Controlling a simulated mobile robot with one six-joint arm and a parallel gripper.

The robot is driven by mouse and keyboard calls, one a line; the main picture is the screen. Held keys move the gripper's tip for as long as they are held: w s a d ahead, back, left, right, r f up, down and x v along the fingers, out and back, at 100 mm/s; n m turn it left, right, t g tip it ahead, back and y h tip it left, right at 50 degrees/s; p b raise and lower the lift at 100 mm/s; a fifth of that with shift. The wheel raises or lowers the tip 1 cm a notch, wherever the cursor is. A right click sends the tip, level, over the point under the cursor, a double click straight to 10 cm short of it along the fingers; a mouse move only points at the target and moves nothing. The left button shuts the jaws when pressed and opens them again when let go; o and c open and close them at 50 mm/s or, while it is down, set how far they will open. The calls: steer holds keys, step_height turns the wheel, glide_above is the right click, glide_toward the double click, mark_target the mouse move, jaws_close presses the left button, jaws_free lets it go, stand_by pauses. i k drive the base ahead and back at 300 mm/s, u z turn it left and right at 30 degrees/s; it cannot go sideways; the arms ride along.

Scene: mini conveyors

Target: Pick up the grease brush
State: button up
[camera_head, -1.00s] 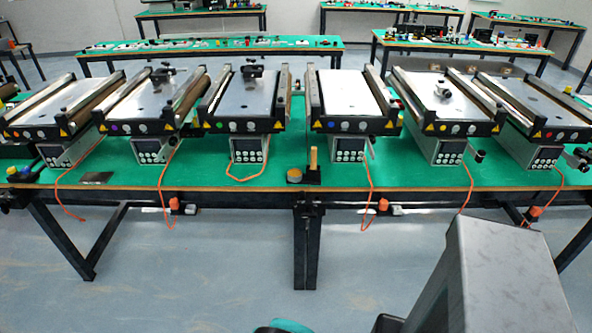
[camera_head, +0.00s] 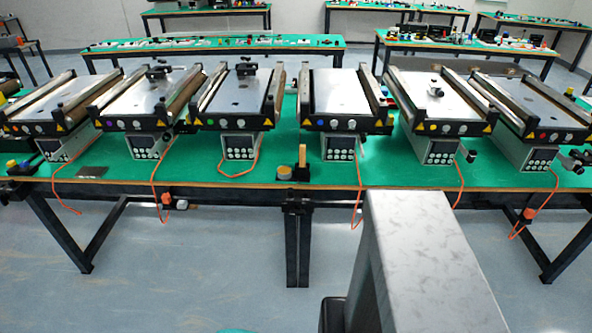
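A short upright piece with a wooden-coloured handle (camera_head: 302,155) stands at the front edge of the green table, near its middle. It looks like the grease brush, but it is too small to be sure. Its lower end meets a small black block (camera_head: 302,174), and I cannot tell whether it is set in it or behind it. My gripper is not in view. Only a grey link of my arm shows at the bottom, right of centre, well in front of the table.
A small round tin (camera_head: 284,172) sits just left of the black block. Several mini conveyors (camera_head: 340,95) with control boxes stand in a row behind. Orange cables hang over the front edge of the green table (camera_head: 200,172). Open floor (camera_head: 200,270) lies in front.

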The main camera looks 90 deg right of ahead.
mark_target(302, 147)
steer(key=z, duration=0.4)
steer(key=i, duration=0.75)
steer(key=z, duration=4.15)
steer(key=i, duration=0.05)
steer(key=u, duration=2.75)
steer(key=i, duration=0.35)
steer(key=u, duration=0.1)
